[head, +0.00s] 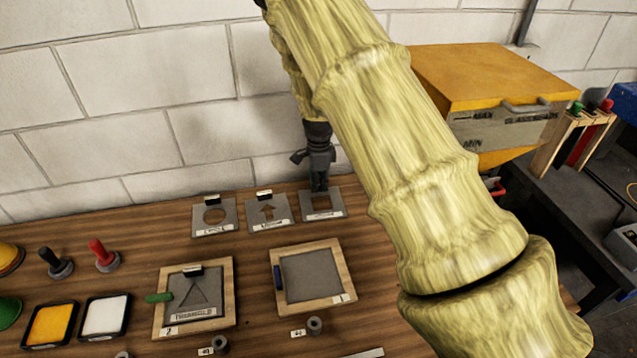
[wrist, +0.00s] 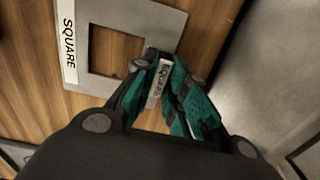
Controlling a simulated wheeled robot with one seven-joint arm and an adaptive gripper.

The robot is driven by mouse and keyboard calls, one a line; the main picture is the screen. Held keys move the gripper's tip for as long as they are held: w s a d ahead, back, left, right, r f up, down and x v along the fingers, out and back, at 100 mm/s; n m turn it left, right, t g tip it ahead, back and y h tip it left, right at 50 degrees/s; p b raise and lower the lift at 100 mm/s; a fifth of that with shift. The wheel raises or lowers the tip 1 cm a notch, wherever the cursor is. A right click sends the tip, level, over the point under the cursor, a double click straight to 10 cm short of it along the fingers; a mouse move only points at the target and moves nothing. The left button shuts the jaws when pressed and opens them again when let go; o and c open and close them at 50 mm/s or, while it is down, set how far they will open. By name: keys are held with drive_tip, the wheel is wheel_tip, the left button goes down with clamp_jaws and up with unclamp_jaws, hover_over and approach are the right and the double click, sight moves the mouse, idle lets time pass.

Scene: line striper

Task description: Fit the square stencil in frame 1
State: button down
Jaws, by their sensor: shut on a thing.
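The square stencil (head: 323,213) is a grey plate with a square cut-out and a white label, at the right end of the stencil row by the wall. In the wrist view the square stencil (wrist: 165,27) shows its "SQUARE" label and wood through its opening. My gripper (head: 319,186) is over its far edge, shut on its labelled grip tab (wrist: 164,77). I cannot tell whether the plate touches the table. Frame 1 (head: 345,276) is a wooden frame around a bare grey panel, tagged "1", in front of the stencil row.
Circle (head: 196,224) and arrow stencils (head: 283,220) lie left of the square one. Frame 2 (head: 229,318) holds a triangle stencil, with a green clamp (head: 158,297) at its left. Yellow (head: 50,325) and white trays (head: 104,316) are front left. A yellow-topped bin (head: 490,75) stands right.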

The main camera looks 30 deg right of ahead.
drive_tip(key=shift+r+p, duration=1.4)
drive_tip(key=shift+r, duration=0.3)
